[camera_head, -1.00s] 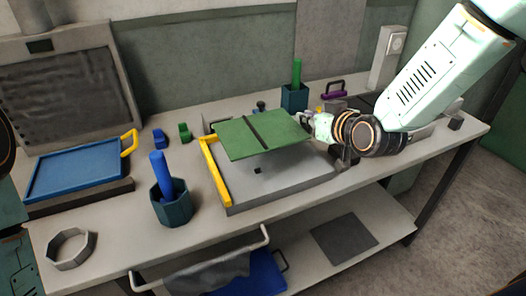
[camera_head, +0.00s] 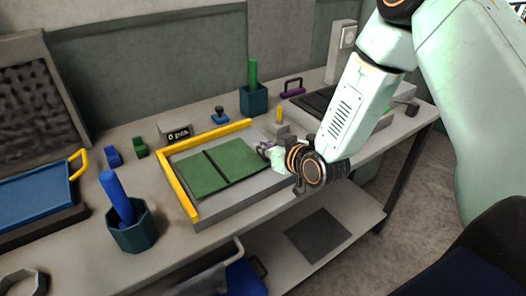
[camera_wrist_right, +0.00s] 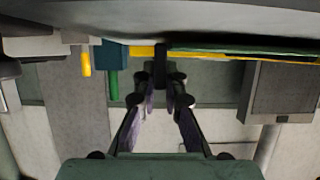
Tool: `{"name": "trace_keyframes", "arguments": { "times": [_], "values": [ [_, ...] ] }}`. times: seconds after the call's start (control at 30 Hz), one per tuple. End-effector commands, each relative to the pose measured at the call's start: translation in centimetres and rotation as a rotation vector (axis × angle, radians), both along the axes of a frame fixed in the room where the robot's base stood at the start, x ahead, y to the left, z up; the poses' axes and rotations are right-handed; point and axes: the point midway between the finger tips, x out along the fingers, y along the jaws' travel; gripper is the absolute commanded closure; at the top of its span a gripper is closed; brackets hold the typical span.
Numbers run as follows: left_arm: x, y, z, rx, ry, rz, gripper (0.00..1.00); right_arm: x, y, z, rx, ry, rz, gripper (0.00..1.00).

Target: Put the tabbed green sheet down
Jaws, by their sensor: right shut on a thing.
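The tabbed green sheet (camera_head: 205,177) has a dark stripe across it. It lies flat, level with or just above the grey plate (camera_head: 262,186), inside the corner of the yellow L-shaped rail (camera_head: 183,195); I cannot tell if it touches the plate. My right gripper (camera_head: 265,148) is at the sheet's right edge, shut on its tab. In the right wrist view, which is upside down, the fingers (camera_wrist_right: 160,82) close together at a dark tab, and the sheet's thin green edge (camera_wrist_right: 245,47) shows beside the yellow rail. My left gripper is not in view.
A small display (camera_head: 175,133) stands behind the plate. A teal cup with a green rod (camera_head: 253,99) stands at the back, and another with a blue rod (camera_head: 132,232) is front left. A blue tray (camera_head: 40,200) is at left.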

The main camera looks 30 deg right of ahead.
Motion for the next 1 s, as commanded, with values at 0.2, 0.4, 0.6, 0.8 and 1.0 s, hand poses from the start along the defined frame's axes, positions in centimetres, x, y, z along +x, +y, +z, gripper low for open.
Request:
{"name": "trace_keyframes", "arguments": {
  "times": [0.2,0.4,0.6,0.8,1.0],
  "values": [
    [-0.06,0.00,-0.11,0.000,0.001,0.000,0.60,0.20,0.02,-0.60,0.000,-0.003,0.000,1.00],
    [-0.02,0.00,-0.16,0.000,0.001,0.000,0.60,0.24,0.05,-0.70,-0.001,-0.002,0.000,0.88],
    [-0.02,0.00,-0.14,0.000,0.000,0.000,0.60,0.23,0.05,-0.68,-0.001,-0.001,0.000,0.71],
    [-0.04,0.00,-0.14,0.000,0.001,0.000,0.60,0.23,0.03,-0.67,0.000,-0.001,0.000,0.68],
    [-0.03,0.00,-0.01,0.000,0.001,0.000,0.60,-0.08,-0.06,-0.46,0.002,-0.001,-0.002,0.68]
  ]
}}
